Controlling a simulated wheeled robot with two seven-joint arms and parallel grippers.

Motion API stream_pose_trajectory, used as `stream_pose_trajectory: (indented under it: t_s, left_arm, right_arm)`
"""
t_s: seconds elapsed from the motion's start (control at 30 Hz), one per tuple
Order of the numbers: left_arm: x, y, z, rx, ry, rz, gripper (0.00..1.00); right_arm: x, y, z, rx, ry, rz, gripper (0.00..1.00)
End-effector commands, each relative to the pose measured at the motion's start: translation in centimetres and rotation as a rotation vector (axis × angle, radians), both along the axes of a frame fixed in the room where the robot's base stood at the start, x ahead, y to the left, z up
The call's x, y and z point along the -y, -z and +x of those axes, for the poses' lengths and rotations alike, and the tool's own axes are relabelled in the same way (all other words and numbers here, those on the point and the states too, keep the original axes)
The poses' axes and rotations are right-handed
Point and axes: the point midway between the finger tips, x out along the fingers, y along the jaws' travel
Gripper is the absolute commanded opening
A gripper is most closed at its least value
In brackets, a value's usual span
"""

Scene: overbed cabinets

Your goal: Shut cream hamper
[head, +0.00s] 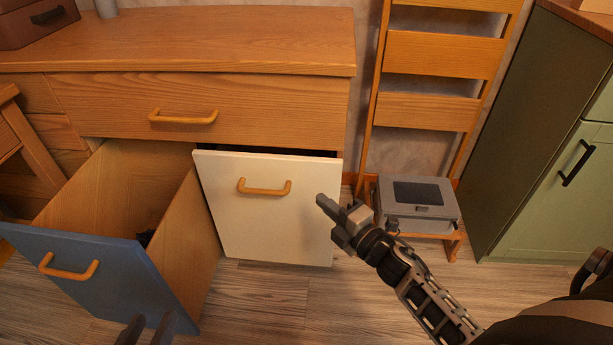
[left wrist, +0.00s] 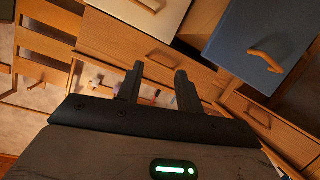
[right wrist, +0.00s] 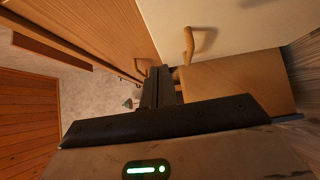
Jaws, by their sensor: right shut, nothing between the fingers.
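The cream hamper (head: 270,215) is a pull-out with a cream front and a wooden bar handle (head: 264,188). It stands slightly open, with a dark gap along its top edge. Its front also shows in the left wrist view (left wrist: 165,14) and the right wrist view (right wrist: 240,28). My right gripper (head: 322,202) is shut and empty, by the right edge of the cream front; I cannot tell whether it touches. Its fingers show together in the right wrist view (right wrist: 160,86). My left gripper (head: 146,332) is open and empty, low in front of the blue hamper.
The blue hamper (head: 110,275) stands far out at the left, beside the cream one. A wooden drawer (head: 110,110) above is shut. A grey case (head: 418,205) sits on a wooden rack at the right, near my right arm. A green cabinet (head: 545,170) stands further right.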

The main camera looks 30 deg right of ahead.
Motion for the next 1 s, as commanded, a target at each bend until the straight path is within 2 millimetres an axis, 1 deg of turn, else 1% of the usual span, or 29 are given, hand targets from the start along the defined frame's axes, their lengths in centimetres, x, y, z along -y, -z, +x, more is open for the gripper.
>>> stream_pose_trajectory:
  t_s: [0.03, 0.1, 0.3, 0.33, 0.4, 0.6, 1.0]
  left_arm:
    - [0.1, 0.1, 0.1, 0.003, 0.0, -0.011, 0.36]
    - [0.2, 0.1, 0.1, 0.004, 0.0, -0.026, 0.36]
    - [0.4, -0.1, 0.2, 0.012, 0.001, -0.07, 0.36]
    - [0.5, -0.2, 0.2, 0.013, 0.002, -0.077, 0.36]
    - [0.5, -0.2, 0.3, 0.016, 0.002, -0.092, 0.36]
    - [0.7, -0.3, 0.3, 0.015, 0.005, -0.121, 0.36]
    - [0.7, -0.7, 0.3, 0.021, 0.006, -0.131, 0.36]
  right_arm:
    - [-0.2, 0.0, 1.3, 0.004, -0.002, 0.001, 0.0]
    - [-0.5, 0.0, 2.8, 0.005, -0.001, 0.001, 0.0]
    - [-1.3, 0.1, 6.9, 0.004, -0.001, 0.001, 0.0]
    - [-1.2, 0.1, 7.4, 0.002, 0.0, -0.001, 0.0]
    - [-0.4, 0.1, 8.3, 0.001, 0.001, -0.002, 0.0]
    - [0.7, 0.1, 9.8, 0.001, 0.0, 0.001, 0.0]
    - [0.9, 0.0, 10.1, -0.001, 0.0, 0.003, 0.0]
